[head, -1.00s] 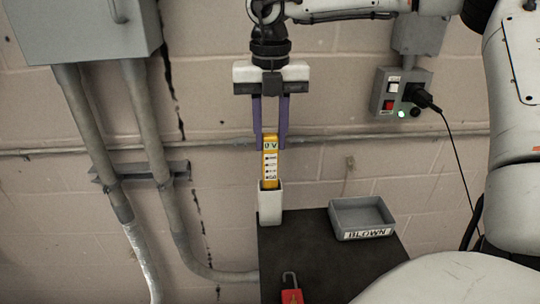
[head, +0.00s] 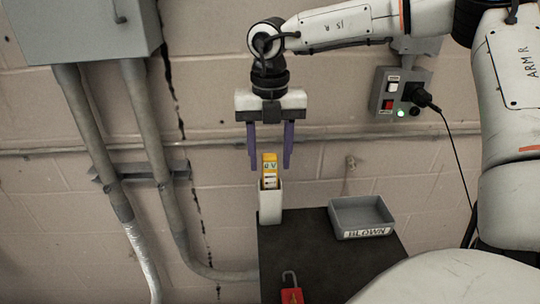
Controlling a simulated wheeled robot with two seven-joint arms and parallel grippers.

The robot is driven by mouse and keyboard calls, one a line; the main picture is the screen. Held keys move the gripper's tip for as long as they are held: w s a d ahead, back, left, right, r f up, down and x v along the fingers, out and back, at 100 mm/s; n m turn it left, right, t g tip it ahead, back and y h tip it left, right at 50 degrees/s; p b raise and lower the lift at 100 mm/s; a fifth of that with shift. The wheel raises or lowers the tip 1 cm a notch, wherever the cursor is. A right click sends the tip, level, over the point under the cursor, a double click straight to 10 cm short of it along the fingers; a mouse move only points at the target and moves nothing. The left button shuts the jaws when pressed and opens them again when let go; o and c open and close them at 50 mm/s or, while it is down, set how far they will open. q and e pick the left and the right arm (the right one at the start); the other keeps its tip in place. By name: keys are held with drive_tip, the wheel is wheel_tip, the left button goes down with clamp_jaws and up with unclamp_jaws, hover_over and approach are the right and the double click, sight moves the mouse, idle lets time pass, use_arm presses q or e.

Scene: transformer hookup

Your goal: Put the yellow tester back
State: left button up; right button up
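The yellow tester (head: 269,168) stands upright in a white holder (head: 270,205) at the back left corner of the dark table. Its top, with a small display, sticks out above the holder's rim; its lower part is hidden inside. My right gripper (head: 270,165) points down just above the holder. Its two purple fingers are spread apart, with a visible gap on each side of the tester. The gripper holds nothing. My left gripper is not in view.
A grey labelled tray (head: 362,216) sits on the dark table (head: 310,250). A red padlock (head: 291,295) lies at the front edge. A grey control box (head: 400,93) with a plugged-in black cord is on the wall. Conduits run down the left.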

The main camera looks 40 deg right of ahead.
drive_tip(key=shift+r, duration=0.15)
wheel_tip(320, 180, up, 12)
idle(0.5)
drive_tip(key=shift+a, duration=0.1)
idle(1.3)
